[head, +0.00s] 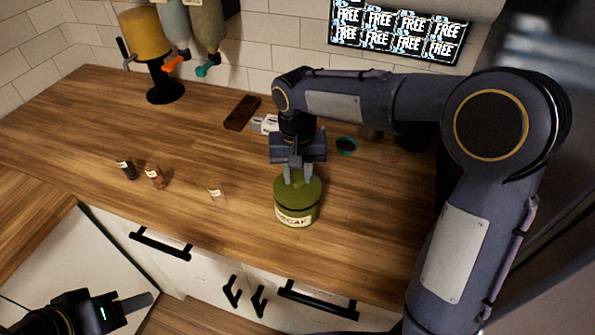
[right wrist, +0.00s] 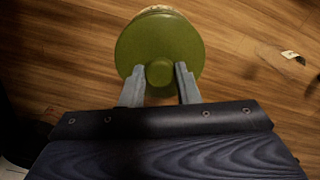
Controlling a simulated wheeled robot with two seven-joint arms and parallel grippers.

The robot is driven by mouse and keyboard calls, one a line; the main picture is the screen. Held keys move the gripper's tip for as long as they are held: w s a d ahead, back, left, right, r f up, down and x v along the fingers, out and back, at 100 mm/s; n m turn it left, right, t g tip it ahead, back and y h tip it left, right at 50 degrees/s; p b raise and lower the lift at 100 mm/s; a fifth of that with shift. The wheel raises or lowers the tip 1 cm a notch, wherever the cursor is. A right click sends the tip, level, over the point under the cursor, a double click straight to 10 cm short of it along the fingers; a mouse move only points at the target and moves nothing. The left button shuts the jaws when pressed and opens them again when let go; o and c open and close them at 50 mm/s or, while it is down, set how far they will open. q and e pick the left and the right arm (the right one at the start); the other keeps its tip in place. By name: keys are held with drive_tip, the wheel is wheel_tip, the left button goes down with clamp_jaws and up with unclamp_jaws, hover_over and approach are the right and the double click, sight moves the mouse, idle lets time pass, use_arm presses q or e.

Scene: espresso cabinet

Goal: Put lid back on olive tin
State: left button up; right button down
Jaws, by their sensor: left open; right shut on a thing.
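The olive tin (head: 296,214) stands upright on the wooden counter near its front edge, with a cream label on its front. The olive green lid (head: 312,186) sits at the top of the tin; whether it is fully seated cannot be told. In the right wrist view the round lid (right wrist: 135,50) covers most of the tin, with its knob (right wrist: 160,72) between the fingers. My right gripper (head: 299,180) points down and is shut on the lid's knob. My left gripper (head: 138,303) is open and empty at the lower left, away from the counter.
Two small dark bottles (head: 155,177) and a clear glass (head: 217,193) stand left of the tin. A dark brown block (head: 242,113) and a teal-rimmed cup (head: 347,146) are behind. Dispensers (head: 148,38) stand at the back left. The left counter is mostly clear.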

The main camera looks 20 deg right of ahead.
idle(0.3)
drive_tip(key=c, duration=0.5)
unclamp_jaws()
drive_tip(key=shift+r+p, duration=3.05)
drive_tip(key=shift+r, duration=0.5)
drive_tip(key=shift+c, duration=0.6)
clamp_jaws()
